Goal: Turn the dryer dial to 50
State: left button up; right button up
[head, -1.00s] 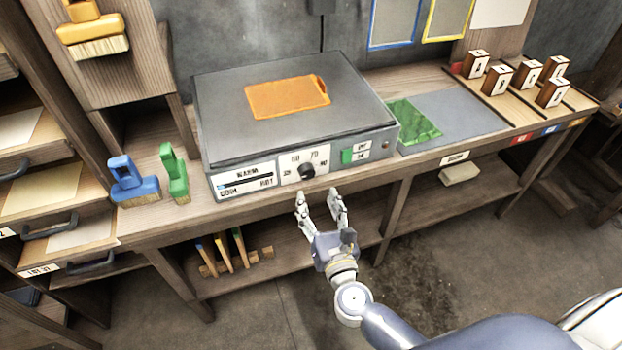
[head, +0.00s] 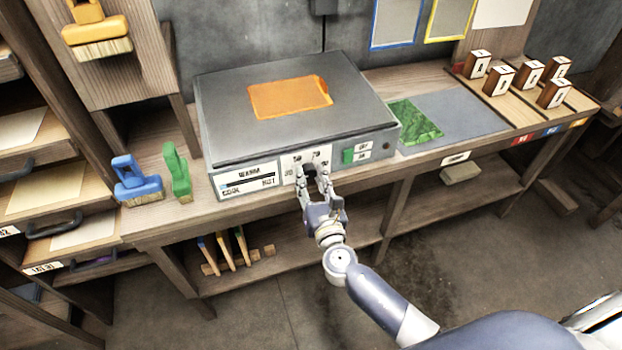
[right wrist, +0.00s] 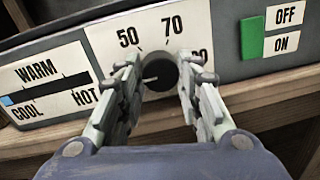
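The dryer (head: 225,115) is a grey box on the bench with a white dial plate on its front. Its round black dial (right wrist: 160,72) sits below the printed 50 and 70; a small pale mark shows on its left side. My right gripper (right wrist: 158,66) is in front of the plate, its two fingers open, one on each side of the dial. Contact with the dial cannot be told. The right-hand number is partly hidden by a finger. In the head view the gripper (head: 314,172) mostly covers the dial. My left gripper is not in view.
A warm-cool gauge (right wrist: 50,87) with blue at its cool end is left of the dial, a green off/on switch (right wrist: 252,37) to its right. An orange piece (head: 290,97) lies on the dryer. Blue (head: 135,178) and green (head: 176,172) brushes stand left.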

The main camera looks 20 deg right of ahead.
jog(key=shift+c, duration=0.9)
jog(key=m+b, duration=0.1)
jog(key=m, duration=0.7)
jog(key=shift+m+g+y+b, duration=0.3)
jog(key=shift+b, duration=0.1)
jog(key=shift+r+m, duration=0.1)
jog(key=shift+m, duration=1.1)
